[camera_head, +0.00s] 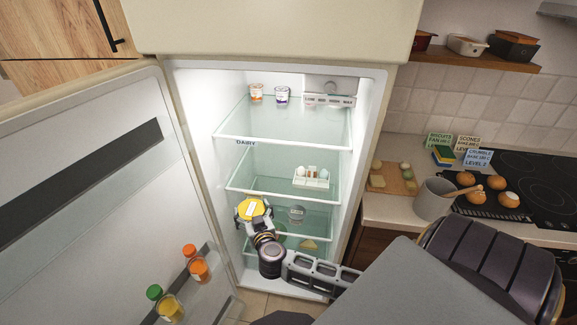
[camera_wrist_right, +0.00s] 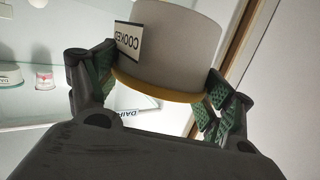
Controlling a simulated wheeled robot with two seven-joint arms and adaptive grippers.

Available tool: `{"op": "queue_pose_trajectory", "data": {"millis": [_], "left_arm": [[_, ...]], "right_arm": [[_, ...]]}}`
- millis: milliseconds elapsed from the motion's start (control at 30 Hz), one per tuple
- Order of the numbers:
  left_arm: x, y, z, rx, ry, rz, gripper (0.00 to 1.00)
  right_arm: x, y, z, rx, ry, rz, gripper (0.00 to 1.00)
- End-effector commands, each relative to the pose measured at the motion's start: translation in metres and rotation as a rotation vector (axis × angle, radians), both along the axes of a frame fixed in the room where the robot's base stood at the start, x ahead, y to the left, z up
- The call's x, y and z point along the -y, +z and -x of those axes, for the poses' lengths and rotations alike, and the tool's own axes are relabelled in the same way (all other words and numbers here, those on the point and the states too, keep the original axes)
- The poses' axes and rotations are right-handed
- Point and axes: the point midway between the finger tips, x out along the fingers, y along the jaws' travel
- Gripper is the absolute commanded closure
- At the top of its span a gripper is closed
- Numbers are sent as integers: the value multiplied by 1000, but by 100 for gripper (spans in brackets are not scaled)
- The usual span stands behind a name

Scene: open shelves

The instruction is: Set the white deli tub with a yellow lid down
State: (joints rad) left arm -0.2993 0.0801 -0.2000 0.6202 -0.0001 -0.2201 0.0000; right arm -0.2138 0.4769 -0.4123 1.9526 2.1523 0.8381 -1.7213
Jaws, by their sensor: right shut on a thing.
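The white deli tub with a yellow lid (camera_head: 251,208) is in my right gripper (camera_head: 254,211), in front of the open fridge's lower shelves. In the right wrist view my right gripper (camera_wrist_right: 158,90) has its green-padded fingers on both sides of the tub (camera_wrist_right: 172,45), near its yellow lid. A label reading COOKED shows on the tub's side. The wrist picture is turned over, so the lid shows at the bottom. I cannot tell whether the tub touches a shelf. My left gripper is not in view.
The fridge's glass shelf (camera_head: 240,183) holds an egg carton (camera_head: 311,177); its left part is bare. Two small cups (camera_head: 270,96) stand on the top shelf. A clear container (camera_head: 296,214) stands lower, right of the tub. The open fridge door (camera_head: 90,220) borders the left.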

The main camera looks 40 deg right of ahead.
Motion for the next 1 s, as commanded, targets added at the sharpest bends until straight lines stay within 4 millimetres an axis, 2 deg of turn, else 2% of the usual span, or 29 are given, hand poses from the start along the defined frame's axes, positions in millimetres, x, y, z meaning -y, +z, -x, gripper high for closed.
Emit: {"op": "queue_pose_trajectory", "data": {"millis": [200,500,733,1000], "left_arm": [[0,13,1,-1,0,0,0],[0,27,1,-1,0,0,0],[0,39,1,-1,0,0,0],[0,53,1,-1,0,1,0]], "right_arm": [[22,10,-20,3,-135,-2,52],[43,16,-40,2,-317,-2,52],[50,21,-51,1,-452,-3,52],[44,28,-61,0,-596,-2,52]]}}
